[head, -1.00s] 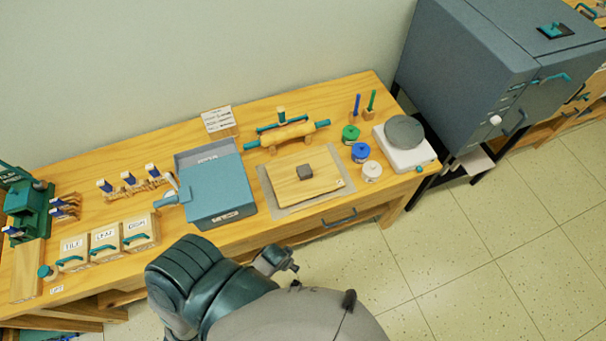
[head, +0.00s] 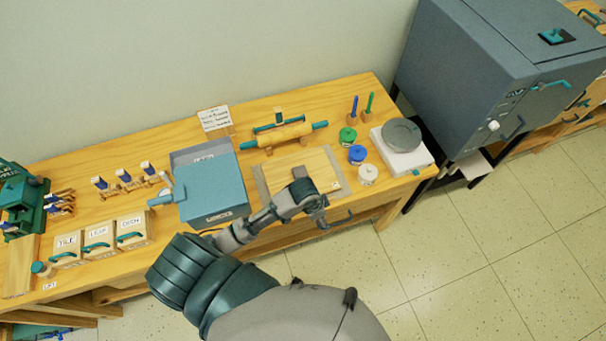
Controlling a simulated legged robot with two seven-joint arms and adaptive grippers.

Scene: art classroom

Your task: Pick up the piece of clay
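The piece of clay (head: 299,172) is a small dark grey block on the wooden board (head: 322,163) near the table's front. Only its upper part shows, just behind my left wrist, which hides the rest. My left arm reaches across the front edge of the table. My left gripper (head: 322,217) is in front of the clay, at the board's near edge and apart from the clay in the picture. It is small and dark, and its fingers cannot be made out clearly. My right gripper is not in view.
A blue-grey box (head: 213,190) stands left of the board. A rolling pin (head: 285,135) lies behind it. Green (head: 348,136), blue (head: 357,154) and white (head: 368,174) jars and a turntable (head: 402,133) stand to the right. A large grey kiln (head: 470,80) stands past the table's end.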

